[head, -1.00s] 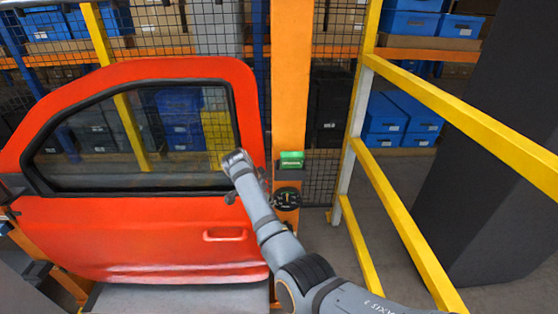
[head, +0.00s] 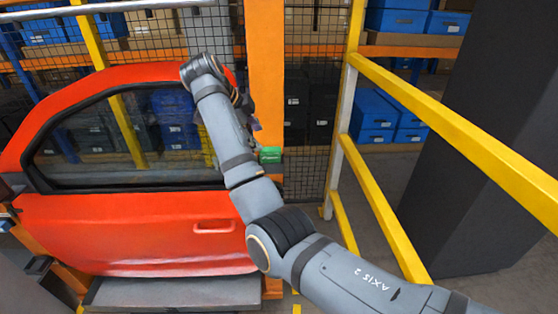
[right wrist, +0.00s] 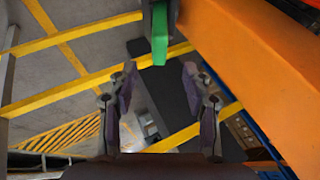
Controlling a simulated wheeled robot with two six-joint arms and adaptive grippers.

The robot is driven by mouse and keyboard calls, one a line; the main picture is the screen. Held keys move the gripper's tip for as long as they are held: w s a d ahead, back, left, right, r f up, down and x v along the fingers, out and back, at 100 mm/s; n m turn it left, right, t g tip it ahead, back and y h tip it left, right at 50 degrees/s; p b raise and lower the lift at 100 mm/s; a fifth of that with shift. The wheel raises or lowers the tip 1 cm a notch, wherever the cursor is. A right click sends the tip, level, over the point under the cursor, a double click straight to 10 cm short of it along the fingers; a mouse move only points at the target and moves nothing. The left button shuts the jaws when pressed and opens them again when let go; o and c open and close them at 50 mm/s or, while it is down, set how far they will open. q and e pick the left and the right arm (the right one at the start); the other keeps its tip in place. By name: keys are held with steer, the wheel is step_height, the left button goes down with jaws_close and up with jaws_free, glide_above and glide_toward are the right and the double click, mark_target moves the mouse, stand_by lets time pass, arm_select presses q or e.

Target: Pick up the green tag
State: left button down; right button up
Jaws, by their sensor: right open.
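The green tag (head: 270,155) is on the orange post (head: 264,75), at the right side of the red door. My right gripper (head: 254,123) is mostly hidden behind my own forearm in the head view; only a dark part shows, just above and left of the tag. In the right wrist view the jaws (right wrist: 160,82) are open with nothing between them. The green tag (right wrist: 160,35) hangs ahead of them, at the top centre of that view, apart from both fingertips. My left gripper is not in view.
The red car door (head: 120,235) stands at the left. A yellow railing (head: 440,110) runs along the right, before a dark pillar (head: 490,150). Mesh fencing and shelves with blue bins (head: 385,120) are behind.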

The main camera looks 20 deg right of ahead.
mark_target(267, 149)
steer(key=x, duration=0.3)
steer(key=w+x, duration=0.1)
steer(key=x, duration=0.1)
steer(key=shift+a+f+b, duration=0.2)
steer(key=shift+f+b, duration=0.05)
steer(key=shift+b, duration=0.05)
steer(key=shift+d, duration=0.15)
steer(key=d+f+p, duration=0.1)
steer(key=p, duration=0.1)
steer(key=shift+s+d+f+p, duration=0.1)
steer(key=shift+s+f+p, duration=0.05)
steer(key=shift+p, duration=0.2)
steer(key=p+x, duration=0.1)
steer(key=x, duration=0.2)
steer(key=shift+f, duration=0.25)
steer(key=shift+d+f, duration=0.1)
steer(key=shift+f, duration=0.05)
steer(key=c, duration=0.6)
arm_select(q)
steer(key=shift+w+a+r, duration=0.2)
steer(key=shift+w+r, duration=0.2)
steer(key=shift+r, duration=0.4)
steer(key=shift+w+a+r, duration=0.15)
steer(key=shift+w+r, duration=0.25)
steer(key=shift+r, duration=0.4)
arm_select(e)
jaws_close()
